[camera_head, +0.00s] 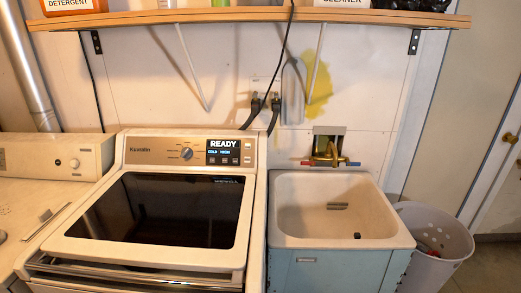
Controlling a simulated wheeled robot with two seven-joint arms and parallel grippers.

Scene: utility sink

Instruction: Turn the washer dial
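The washer (140,258) is a white top-loader with a dark glass lid (160,210), which is shut. Its back panel carries a tan strip with a round silver dial (187,153) near the middle. Right of the dial is a black display (224,152) reading "READY" and "COLD WASH". The dial's pointer direction is too small to tell. Neither of my grippers is in view, and nothing touches the dial.
A utility sink (340,240) with a brass faucet (328,157) stands right of the washer, with a white basket (435,232) beyond. Another appliance (55,155) with a knob is at left. A wooden shelf (250,16) crosses above; the space before the washer panel is clear.

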